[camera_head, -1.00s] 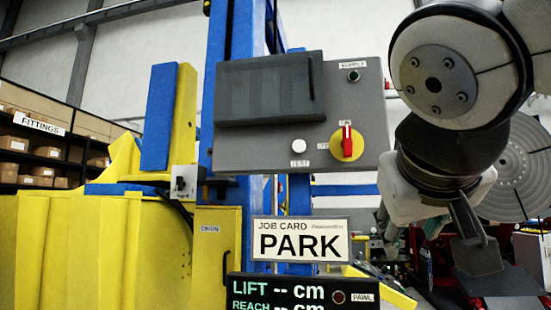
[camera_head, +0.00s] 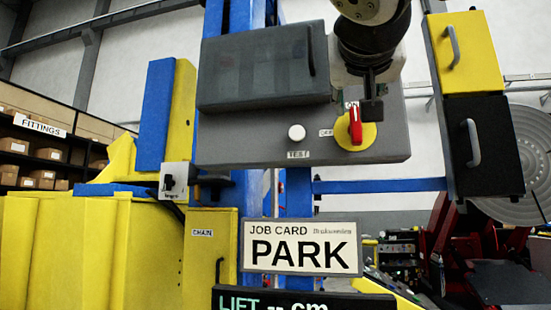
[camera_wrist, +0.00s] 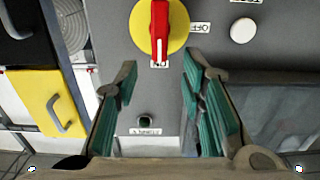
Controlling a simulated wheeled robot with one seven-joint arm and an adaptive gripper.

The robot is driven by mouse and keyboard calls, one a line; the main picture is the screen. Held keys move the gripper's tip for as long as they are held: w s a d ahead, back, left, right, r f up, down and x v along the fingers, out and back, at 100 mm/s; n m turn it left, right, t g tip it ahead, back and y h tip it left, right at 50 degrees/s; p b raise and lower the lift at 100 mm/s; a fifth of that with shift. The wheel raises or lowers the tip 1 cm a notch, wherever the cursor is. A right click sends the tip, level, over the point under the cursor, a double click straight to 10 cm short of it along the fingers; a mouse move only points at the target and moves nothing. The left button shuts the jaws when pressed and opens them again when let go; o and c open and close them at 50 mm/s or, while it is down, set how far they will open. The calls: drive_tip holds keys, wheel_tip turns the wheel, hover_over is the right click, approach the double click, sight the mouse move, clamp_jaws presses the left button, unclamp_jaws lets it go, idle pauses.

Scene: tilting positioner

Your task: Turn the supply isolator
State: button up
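The supply isolator is a red rotary handle (camera_head: 355,124) on a round yellow plate (camera_head: 369,135), low on the grey control panel (camera_head: 220,148). Its handle stands nearly upright in the head view, with its tip by the ON label; an OFF label sits to its left. In the wrist view the red handle (camera_wrist: 160,28) is upside down at top centre, beyond the fingertips. My gripper (camera_wrist: 158,78) is open and empty, its teal-padded fingers spread on either side of the handle's line. It appears apart from the handle. In the head view my gripper (camera_head: 371,105) partly covers the panel just above the handle.
A white TEST button (camera_head: 296,132) is left of the isolator. A small dark SUPPLY indicator (camera_wrist: 145,121) lies between my fingers in the wrist view. A dark hinged cover (camera_head: 250,75) juts from the panel's left. Yellow and black handled boxes (camera_head: 466,55) stand close at right.

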sight(355, 111)
drive_tip(key=p+x, duration=0.1)
drive_tip(key=x, duration=0.5)
drive_tip(key=shift+w+d, duration=0.1)
drive_tip(key=shift+w, duration=0.25)
clamp_jaws()
